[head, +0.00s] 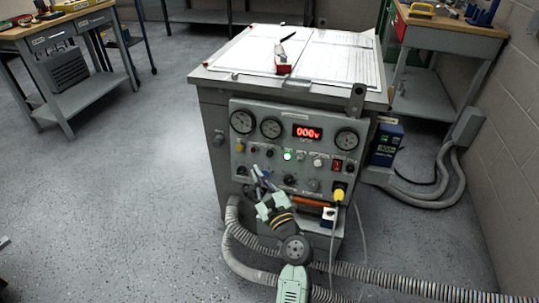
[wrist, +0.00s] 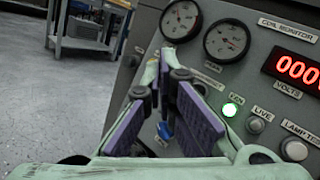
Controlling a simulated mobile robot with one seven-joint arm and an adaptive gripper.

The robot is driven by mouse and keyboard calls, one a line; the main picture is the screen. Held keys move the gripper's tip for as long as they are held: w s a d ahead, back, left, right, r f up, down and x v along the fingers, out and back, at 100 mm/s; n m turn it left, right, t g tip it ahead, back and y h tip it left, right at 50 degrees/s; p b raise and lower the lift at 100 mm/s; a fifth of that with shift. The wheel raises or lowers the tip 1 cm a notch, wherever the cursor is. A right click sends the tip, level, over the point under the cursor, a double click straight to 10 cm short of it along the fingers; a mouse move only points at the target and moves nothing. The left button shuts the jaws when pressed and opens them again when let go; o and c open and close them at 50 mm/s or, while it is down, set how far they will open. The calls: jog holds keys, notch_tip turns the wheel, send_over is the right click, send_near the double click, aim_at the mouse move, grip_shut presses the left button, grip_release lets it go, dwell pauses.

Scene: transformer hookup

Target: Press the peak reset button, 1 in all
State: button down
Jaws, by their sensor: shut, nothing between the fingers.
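The grey coil monitor panel (head: 325,140) stands on the front of a cabinet, with dials and a red display (head: 308,132) reading 000. My gripper (head: 257,172) is shut and empty in front of the panel's lower left. In the wrist view its purple-padded fingers (wrist: 168,62) meet at the tips, below the left dials. A green lit lamp (wrist: 229,110), a live button (wrist: 255,125) and a lamp test button (wrist: 294,149) show right of the fingers. A small blue control (wrist: 164,130) shows between them. I cannot read which control is the peak reset button; the fingers hide part of the panel.
Round dials (head: 271,128) line the panel's top. Ribbed hoses (head: 385,280) lie on the floor. A workbench (head: 65,35) stands at the left.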

jog(key=shift+w+d+f+b, duration=0.25)
jog(key=shift+w+d+b, duration=0.2)
jog(key=shift+w, duration=0.9)
jog(key=shift+w+d+f+b, duration=0.25)
jog(key=shift+w+d+b, duration=0.25)
jog(key=shift+w, duration=0.9)
jog(key=shift+w+d+f+b, duration=0.25)
jog(key=shift+w+d+b, duration=0.2)
jog(key=shift+w, duration=0.9)
jog(key=shift+w, duration=0.4)
jog(key=shift+w+d+f, duration=0.15)
jog(key=shift+w+d, duration=0.05)
jog(key=shift+w, duration=0.2)
jog(key=shift+s, duration=0.1)
jog(key=shift+s+a+p, duration=0.25)
jog(key=shift+s+p, duration=0.1)
jog(key=shift+s, duration=0.4)
jog(key=shift+s+a+r+p, duration=0.25)
jog(key=shift+s+p, duration=0.1)
jog(key=shift+s, duration=0.4)
jog(key=shift+s+a+r+p, duration=0.1)
jog(key=shift+s+a+p, duration=0.2)
jog(key=shift+s, duration=0.5)
jog(key=shift+s+a+r+p, duration=0.2)
jog(key=shift+s+p, duration=0.2)
jog(key=shift+s, duration=0.35)
